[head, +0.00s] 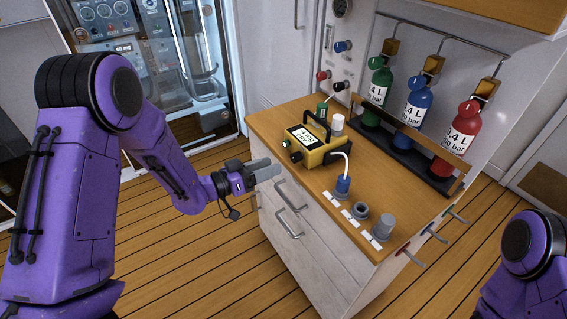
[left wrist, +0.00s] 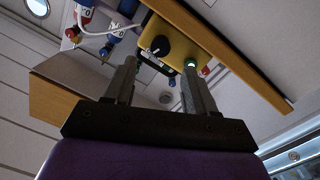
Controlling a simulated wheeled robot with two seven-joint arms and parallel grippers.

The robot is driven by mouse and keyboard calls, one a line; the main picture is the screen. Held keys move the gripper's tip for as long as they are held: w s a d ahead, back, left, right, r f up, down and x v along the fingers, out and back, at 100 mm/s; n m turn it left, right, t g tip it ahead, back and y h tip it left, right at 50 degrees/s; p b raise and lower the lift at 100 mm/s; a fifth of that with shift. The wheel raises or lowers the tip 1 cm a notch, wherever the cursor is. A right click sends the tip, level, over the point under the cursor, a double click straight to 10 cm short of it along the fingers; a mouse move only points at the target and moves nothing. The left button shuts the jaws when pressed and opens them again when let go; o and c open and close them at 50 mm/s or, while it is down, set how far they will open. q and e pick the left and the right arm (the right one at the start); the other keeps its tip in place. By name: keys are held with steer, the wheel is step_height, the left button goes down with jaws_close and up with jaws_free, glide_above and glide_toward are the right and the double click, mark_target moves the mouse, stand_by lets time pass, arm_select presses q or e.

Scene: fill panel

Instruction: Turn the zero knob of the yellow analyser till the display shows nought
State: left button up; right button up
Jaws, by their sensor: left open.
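The yellow analyser (head: 322,154) stands on the wooden counter with a black handle on top. Its white display (head: 302,138) shows dark characters too small to read surely. A dark knob (head: 296,156) is on its front face. In the left wrist view the analyser (left wrist: 178,50) lies beyond the fingers, with a black knob bearing a white mark (left wrist: 160,45) and a green-lit round part (left wrist: 190,64) on its face. My left gripper (head: 266,169) is open and empty, in front of the counter edge and short of the knob. My right gripper is out of view.
A white hose runs from the analyser to a blue fitting (head: 343,186). Grey cups (head: 384,225) stand at the counter's near right. Green (head: 378,85), blue (head: 415,108) and red (head: 463,125) gas bottles stand behind. Drawer handles (head: 290,227) stick out below the counter edge.

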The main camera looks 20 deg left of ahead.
arm_select(q)
steer(key=v, duration=0.3)
steer(key=shift+s+a, duration=0.25)
steer(key=shift+s, duration=0.1)
stand_by(1.0)
